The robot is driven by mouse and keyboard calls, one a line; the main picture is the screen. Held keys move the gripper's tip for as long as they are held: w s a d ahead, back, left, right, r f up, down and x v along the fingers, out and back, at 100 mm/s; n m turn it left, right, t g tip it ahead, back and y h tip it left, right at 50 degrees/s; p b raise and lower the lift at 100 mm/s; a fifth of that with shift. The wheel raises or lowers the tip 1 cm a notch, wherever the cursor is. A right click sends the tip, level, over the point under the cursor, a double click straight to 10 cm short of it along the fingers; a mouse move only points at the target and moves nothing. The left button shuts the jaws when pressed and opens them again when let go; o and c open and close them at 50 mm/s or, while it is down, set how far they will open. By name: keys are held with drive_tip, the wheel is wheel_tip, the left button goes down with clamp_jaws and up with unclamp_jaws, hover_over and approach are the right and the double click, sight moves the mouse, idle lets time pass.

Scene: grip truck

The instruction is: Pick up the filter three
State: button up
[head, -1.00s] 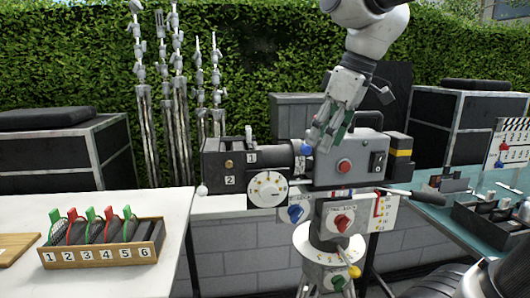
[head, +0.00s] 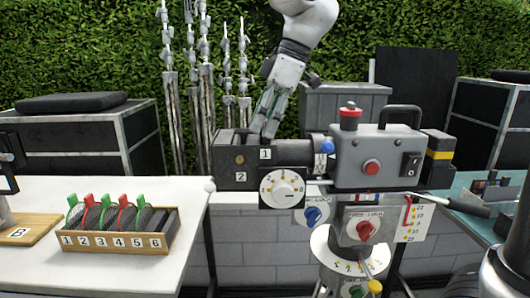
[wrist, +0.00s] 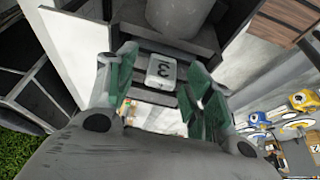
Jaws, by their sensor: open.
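My gripper (head: 263,132) is open above the dark front box (head: 232,160) of the film camera, just over its label 1. In the wrist view, a pale tab (wrist: 161,71) with a mark that looks like a 3 shows between the open green-padded fingers (wrist: 163,95). I cannot tell whether the fingers touch it. In the head view my fingers hide this tab. The numbered wooden rack (head: 110,241) on the white table holds several dark filters with green and red tabs. A green-tabbed one (head: 105,199) stands near its slot 3.
The film camera body (head: 350,160) with its top handle and red knob stands right of my gripper. The white table (head: 40,190) has a wooden board marked B (head: 18,232) at its left. A grey case (head: 345,100) and tall stands are behind.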

clamp_jaws()
idle(0.4)
